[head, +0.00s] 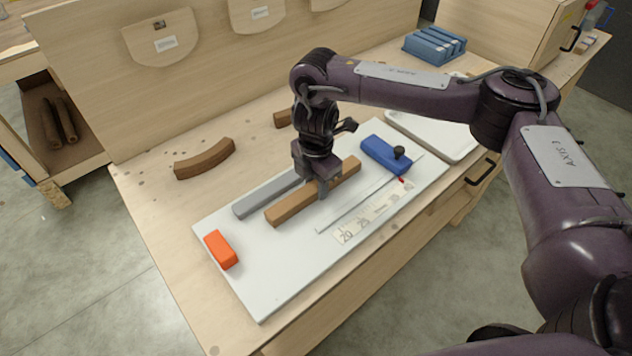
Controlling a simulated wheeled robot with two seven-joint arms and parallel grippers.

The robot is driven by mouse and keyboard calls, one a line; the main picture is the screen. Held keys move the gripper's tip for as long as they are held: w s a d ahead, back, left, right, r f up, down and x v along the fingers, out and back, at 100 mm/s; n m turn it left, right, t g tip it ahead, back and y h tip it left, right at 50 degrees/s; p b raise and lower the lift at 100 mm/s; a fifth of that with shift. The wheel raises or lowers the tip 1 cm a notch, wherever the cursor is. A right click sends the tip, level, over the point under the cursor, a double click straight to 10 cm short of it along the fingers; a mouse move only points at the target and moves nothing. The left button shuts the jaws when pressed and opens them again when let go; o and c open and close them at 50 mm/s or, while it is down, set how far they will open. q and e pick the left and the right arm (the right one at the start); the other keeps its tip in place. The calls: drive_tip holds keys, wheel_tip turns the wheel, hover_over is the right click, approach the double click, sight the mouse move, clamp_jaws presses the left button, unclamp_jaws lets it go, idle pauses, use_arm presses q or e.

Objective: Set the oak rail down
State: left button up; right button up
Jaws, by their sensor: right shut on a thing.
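The oak rail (285,209) is a straight brown wooden bar, lying diagonally over the white board (258,287) on the workbench. My right gripper (325,188) is shut on the rail near its middle, pointing down from above. The rail is low over the board, but I cannot tell whether it touches. A grey bar (262,194) lies beside it on the far side, roughly parallel, partly hidden by the gripper. My left gripper is not in view.
A curved brown piece (204,159) lies on the bench. A white tray (437,135) is at right.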

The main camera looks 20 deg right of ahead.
sight(316, 185)
drive_tip(key=o, duration=1.1)
wheel_tip(316, 185, up, 12)
drive_tip(key=shift+r+p, duration=0.15)
drive_tip(key=shift+p, duration=0.5)
